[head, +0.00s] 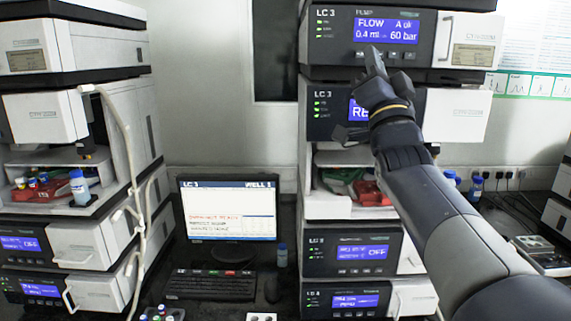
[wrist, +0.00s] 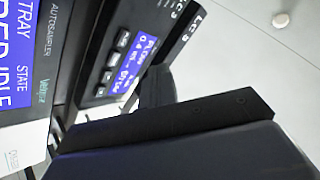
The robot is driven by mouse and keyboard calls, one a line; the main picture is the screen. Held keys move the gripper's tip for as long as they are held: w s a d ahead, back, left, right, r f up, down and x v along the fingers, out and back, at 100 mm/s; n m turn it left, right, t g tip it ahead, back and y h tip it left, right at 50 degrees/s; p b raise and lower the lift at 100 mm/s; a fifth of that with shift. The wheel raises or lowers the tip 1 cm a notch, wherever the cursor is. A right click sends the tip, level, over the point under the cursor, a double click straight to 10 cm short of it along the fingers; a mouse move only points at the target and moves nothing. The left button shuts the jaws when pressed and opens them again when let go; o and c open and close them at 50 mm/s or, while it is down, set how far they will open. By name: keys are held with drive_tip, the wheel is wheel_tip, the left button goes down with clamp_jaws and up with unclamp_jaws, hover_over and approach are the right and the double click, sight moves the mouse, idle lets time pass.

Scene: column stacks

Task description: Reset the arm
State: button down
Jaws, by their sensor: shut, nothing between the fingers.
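My arm reaches up from the lower right in the head view, in front of the right-hand LC 3 stack. My gripper (head: 376,65) is shut and empty, its tip pointing up over the lower edge of the top pump module (head: 430,25). That module's screen (head: 386,31) reads FLOW 0.4 ml, 60 bar. My gripper and wrist hide part of the module below, whose screen (head: 357,109) shows "RE". In the wrist view, the dark gripper parts (wrist: 160,135) fill the lower middle, with the flow screen (wrist: 132,67) behind. Whether they touch the panel cannot be told.
Another module stack (head: 110,120) stands at the left. Between the stacks are a monitor (head: 228,211), a keyboard (head: 210,284) and a blue-capped bottle (head: 282,256). A red tray (head: 370,193) sits in the right stack's open bay.

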drive_tip(key=p, duration=0.3)
drive_tip(key=w+p, duration=0.1)
drive_tip(key=p, duration=0.2)
drive_tip(key=shift+w+r, duration=0.25)
drive_tip(key=shift+r, duration=0.05)
